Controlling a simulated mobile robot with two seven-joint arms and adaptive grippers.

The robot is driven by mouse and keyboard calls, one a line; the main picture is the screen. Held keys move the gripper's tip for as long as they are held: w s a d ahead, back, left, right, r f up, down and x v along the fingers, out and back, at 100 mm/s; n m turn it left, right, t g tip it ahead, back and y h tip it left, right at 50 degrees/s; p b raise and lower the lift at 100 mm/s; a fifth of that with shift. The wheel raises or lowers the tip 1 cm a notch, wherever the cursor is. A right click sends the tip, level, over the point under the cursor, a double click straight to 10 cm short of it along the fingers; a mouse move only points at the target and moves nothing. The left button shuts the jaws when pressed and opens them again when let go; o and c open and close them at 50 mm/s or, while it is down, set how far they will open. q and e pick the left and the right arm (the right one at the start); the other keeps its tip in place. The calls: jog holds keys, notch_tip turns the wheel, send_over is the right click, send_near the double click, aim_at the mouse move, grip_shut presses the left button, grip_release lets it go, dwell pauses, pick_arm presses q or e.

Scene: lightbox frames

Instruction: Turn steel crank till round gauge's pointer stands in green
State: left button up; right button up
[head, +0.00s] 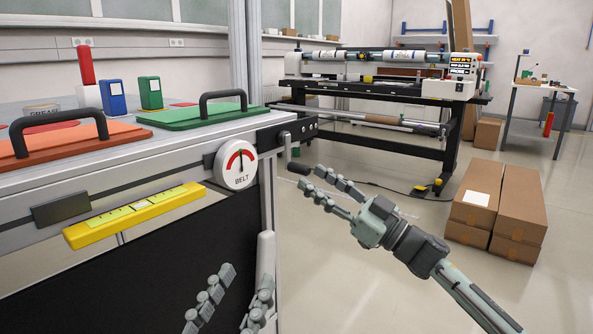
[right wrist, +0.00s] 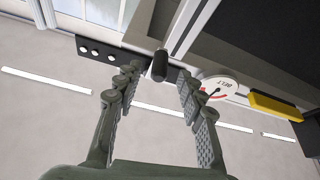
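The steel crank (head: 288,148) hangs down from the front corner of the bench, with a black handle (head: 298,168) at its lower end. My right gripper (head: 313,177) is open, its fingertips close to the handle. In the right wrist view the handle (right wrist: 160,66) appears between the open fingertips, with gaps on both sides. The round gauge (head: 236,175), marked BELT, is on the bench front left of the crank. Its dark pointer stands nearly upright near the red arc; I cannot make out green there. My left gripper (head: 248,282) is open and empty, low before the dark panel.
A yellow level bar (head: 135,215) is on the bench front. Red and green lids (head: 205,116) with black handles lie on top, near coloured blocks. A metal post (head: 245,55) rises behind the gauge. Cardboard boxes (head: 520,212) stand at right; floor between is mostly clear.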

aim_at(300, 169)
jog(key=x, duration=0.5)
grip_shut()
